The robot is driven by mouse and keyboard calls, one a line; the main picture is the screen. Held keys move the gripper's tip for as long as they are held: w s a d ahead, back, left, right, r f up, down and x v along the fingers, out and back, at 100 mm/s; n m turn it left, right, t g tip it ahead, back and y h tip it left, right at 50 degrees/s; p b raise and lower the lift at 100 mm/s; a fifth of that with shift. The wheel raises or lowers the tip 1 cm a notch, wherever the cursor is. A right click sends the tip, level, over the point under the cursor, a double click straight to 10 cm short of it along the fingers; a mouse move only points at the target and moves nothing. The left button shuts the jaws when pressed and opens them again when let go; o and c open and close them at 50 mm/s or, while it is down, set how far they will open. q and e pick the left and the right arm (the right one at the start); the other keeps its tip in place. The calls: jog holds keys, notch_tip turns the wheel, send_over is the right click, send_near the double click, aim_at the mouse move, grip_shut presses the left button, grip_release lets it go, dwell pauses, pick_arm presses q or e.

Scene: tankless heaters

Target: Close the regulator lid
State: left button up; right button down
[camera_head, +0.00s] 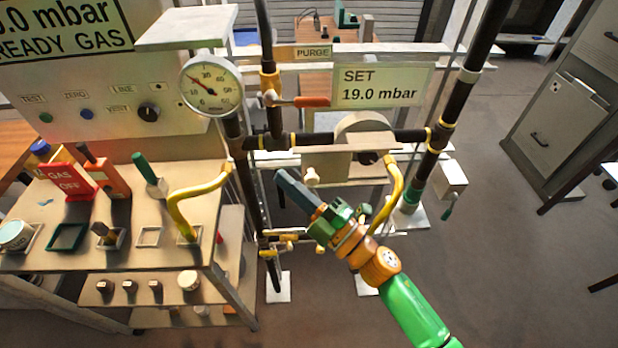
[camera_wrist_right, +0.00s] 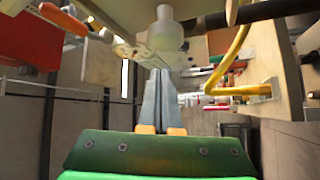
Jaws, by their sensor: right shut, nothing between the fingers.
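The regulator (camera_head: 362,125) is a round grey housing on the dark pipe, below the sign reading SET 19.0 mbar. A pale flat panel, which looks like its lid (camera_head: 335,163), projects in front of it; its exact angle is hard to tell. A whitish knob (camera_head: 312,176) sits at the panel's lower left. In the right wrist view, the shut fingers (camera_wrist_right: 161,72) point up toward the knob (camera_wrist_right: 166,30), under the pale panel; contact cannot be told. My left gripper is not in view.
A pressure gauge (camera_head: 210,84) and an orange-handled valve (camera_head: 305,101) are on the pipes at upper left. A yellow hose (camera_head: 391,190) hangs close to my right wrist. A bench (camera_head: 175,258) with tools stands left. Open floor lies right.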

aim_at(327, 174)
jog(key=d, duration=0.1)
jog(key=d+f, duration=0.2)
jog(key=shift+w+d, duration=0.2)
jog(key=shift+d, duration=0.2)
jog(key=d+b, duration=0.2)
jog(key=d, duration=0.7)
jog(key=shift+d+r, duration=0.15)
jog(key=shift+d, duration=0.25)
